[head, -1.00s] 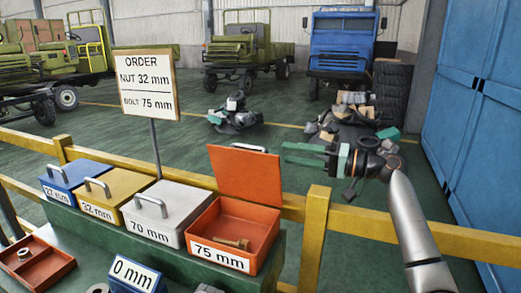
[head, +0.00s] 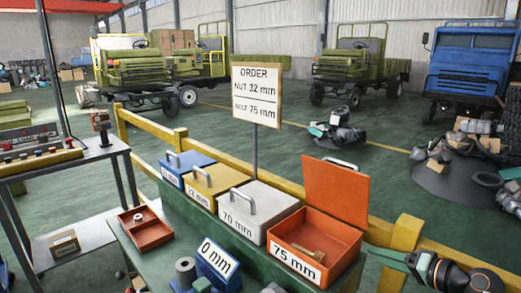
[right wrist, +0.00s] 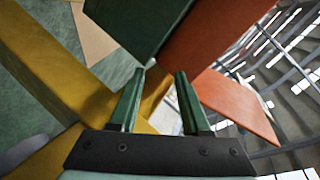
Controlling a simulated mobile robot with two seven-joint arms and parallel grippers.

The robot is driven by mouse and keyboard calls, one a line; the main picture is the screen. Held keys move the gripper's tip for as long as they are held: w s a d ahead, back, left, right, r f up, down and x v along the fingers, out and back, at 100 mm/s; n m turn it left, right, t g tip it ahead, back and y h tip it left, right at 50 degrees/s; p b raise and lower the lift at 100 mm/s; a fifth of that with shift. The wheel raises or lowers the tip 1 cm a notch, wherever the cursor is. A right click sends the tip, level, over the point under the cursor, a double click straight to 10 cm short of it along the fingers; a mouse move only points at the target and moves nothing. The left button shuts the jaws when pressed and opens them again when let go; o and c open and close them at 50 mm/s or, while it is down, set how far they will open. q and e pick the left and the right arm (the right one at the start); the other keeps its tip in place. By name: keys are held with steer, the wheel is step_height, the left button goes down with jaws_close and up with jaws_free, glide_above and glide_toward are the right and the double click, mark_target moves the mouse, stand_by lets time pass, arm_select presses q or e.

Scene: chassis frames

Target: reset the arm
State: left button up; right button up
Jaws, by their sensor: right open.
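My right gripper (head: 380,254) is at the lower right of the head view, beside the orange 75 mm box and in front of the yellow rail. It is open. In the right wrist view its two green fingers (right wrist: 165,75) stand apart with nothing held between them. The orange box (head: 277,245) has its lid (head: 336,190) raised, and a brass bolt (head: 308,253) lies inside.
Shut blue (head: 178,163), yellow (head: 203,193) and white 70 mm (head: 245,222) boxes line the green bench. A red tray (head: 152,240) holds a nut. The yellow rail (head: 408,232) runs behind, close to my right gripper. The order sign (head: 257,95) stands behind the boxes.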

steer(key=s+a+f+n+g+h+p, duration=0.1)
steer(key=s+a+f+h, duration=0.15)
steer(key=s+f, duration=0.55)
steer(key=s+a+f+n+g+h, duration=0.1)
steer(key=s+a+f, duration=0.25)
steer(key=f, duration=0.75)
steer(key=s+a+f+n+h, duration=0.1)
steer(key=s+a+f+n, duration=0.1)
steer(key=s, duration=0.7)
steer(key=s+a+f+n+h+p, duration=0.1)
steer(key=s+a+f, duration=0.3)
steer(key=s, duration=0.6)
steer(key=shift+s+a+n, duration=0.3)
steer(key=shift+a+n, duration=0.1)
steer(key=shift+n, duration=0.4)
